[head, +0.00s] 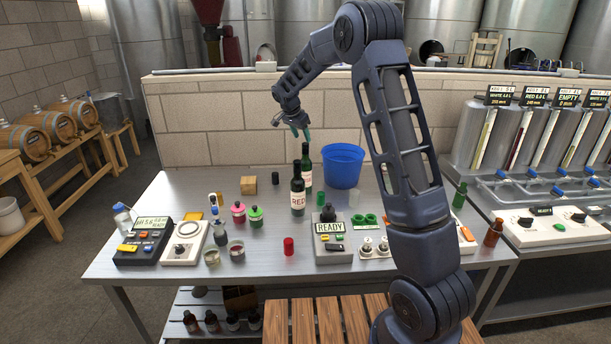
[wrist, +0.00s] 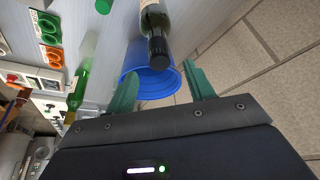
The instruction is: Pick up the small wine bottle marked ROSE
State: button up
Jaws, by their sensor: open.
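Two dark wine bottles stand upright near the table's middle. The front bottle (head: 298,198) has a label that reads RED. The bottle behind it (head: 307,176) is partly hidden, and I cannot read its label. No bottle in view is readable as ROSE. My gripper (head: 300,131) is open and empty, above and a little behind these bottles, not touching them. In the wrist view, my gripper (wrist: 161,88) has its teal fingers apart, with a dark-capped bottle (wrist: 156,27) beyond them; I cannot tell which of the two it is.
A blue bucket (head: 342,167) stands right of the bottles, close by. A wooden block (head: 248,185) and colored jars are left. A device reading READY (head: 333,243) is in front. A green bottle (head: 460,196) and brown bottle (head: 494,233) stand at right. A block wall (head: 230,130) rises behind.

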aim_at(307, 149)
jog(key=x, duration=0.8)
jog(key=shift+d+f, duration=0.15)
jog(key=shift+f, duration=0.25)
grip_shut()
jog(key=shift+r, duration=0.1)
dwell(1.0)
